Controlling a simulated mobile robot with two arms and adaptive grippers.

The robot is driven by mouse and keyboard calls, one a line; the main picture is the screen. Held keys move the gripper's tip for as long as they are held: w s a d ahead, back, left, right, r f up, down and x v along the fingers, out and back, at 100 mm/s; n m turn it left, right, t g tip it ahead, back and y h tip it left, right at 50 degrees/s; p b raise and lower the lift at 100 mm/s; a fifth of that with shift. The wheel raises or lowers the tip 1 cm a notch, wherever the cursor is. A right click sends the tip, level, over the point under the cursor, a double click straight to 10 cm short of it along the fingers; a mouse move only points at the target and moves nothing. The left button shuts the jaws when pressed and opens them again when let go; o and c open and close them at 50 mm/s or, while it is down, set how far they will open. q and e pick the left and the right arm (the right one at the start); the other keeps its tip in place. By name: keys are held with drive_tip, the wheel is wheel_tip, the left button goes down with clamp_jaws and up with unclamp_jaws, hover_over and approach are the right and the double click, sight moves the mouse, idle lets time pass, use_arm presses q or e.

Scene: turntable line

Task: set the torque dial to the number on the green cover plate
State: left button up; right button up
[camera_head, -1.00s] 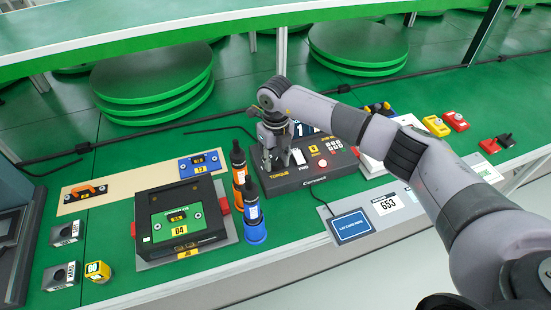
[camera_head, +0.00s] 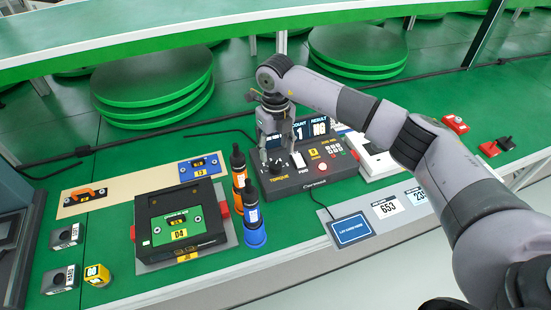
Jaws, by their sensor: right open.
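The green cover plate (camera_head: 157,231) sits in a black fixture at the left and bears a yellow label that reads 04. The black torque controller (camera_head: 318,184) stands right of it, with the word TORQUE on its left part. The torque dial (camera_head: 277,164) is on top there, small and partly hidden by the gripper; its setting cannot be read. My right gripper (camera_head: 271,154) points down over the dial, fingers apart. Contact with the dial cannot be made out. My left gripper is not in view.
Orange and blue screwdrivers (camera_head: 254,221) stand upright between fixture and controller. A controller display (camera_head: 320,127) partly reads RESULT NG. A blue-screened pad (camera_head: 351,229) lies in front. Red blocks (camera_head: 455,124) sit at the right. A cable runs behind.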

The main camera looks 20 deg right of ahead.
sight(276, 164)
wheel_tip(276, 164, up, 6)
drive_tip(key=shift+r, duration=0.1)
idle(0.5)
